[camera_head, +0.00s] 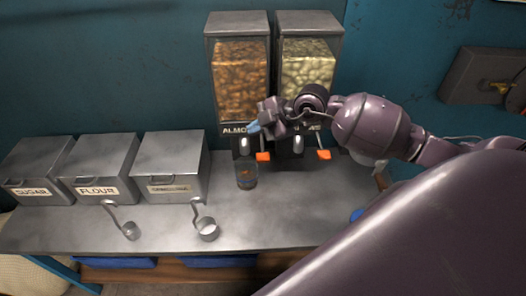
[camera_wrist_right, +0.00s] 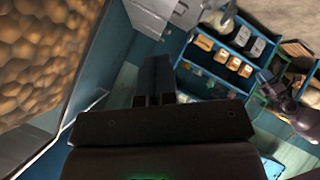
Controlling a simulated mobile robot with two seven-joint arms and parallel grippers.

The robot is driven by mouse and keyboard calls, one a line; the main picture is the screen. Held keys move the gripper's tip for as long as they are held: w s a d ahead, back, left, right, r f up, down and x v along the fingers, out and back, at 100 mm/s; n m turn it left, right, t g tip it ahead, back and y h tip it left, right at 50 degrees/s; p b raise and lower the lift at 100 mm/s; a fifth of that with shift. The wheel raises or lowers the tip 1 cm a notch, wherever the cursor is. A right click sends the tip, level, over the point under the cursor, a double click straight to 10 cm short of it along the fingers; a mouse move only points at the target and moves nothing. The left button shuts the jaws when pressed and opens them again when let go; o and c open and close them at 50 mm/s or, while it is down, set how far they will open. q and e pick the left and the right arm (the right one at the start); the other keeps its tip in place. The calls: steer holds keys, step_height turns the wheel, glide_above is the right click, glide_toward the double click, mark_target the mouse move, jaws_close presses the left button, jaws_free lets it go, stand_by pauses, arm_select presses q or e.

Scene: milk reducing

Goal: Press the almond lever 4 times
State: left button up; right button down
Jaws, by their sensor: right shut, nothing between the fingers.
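The almond dispenser (camera_head: 240,70) stands at the back of the counter, its clear bin full of brown almonds. Its orange lever (camera_head: 263,157) sticks out at the bottom. My right gripper (camera_head: 254,127) is shut and empty, in front of the almond label, above and apart from the orange lever. In the right wrist view the closed fingers (camera_wrist_right: 158,75) show beside the almond bin (camera_wrist_right: 40,55). My left gripper is not in view.
A second dispenser (camera_head: 308,68) with pale nuts and its own orange lever (camera_head: 323,154) stands to the right, partly behind my right arm. Metal boxes including sugar (camera_head: 38,172) and flour (camera_head: 98,168) stand left. Two scoops (camera_head: 129,231) (camera_head: 207,230) lie in front on the counter.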

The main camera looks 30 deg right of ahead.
mark_target(264, 155)
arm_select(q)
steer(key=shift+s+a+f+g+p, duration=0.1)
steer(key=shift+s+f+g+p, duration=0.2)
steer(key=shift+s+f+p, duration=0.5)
arm_select(e)
steer(key=shift+d+r+n+h, duration=0.25)
steer(key=shift+d+n, duration=0.2)
steer(key=shift+n, duration=2.3)
steer(key=shift+d+r+n+h, duration=0.2)
steer(key=shift+d+n, duration=0.2)
steer(key=shift+n, duration=2.3)
steer(key=shift+d+r+n+h, duration=0.25)
steer(key=shift+d+n, duration=0.2)
steer(key=shift+n, duration=2.3)
arm_select(q)
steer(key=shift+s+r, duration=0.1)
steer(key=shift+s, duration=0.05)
steer(key=shift+b, duration=0.3)
arm_select(e)
steer(key=shift+f, duration=0.15)
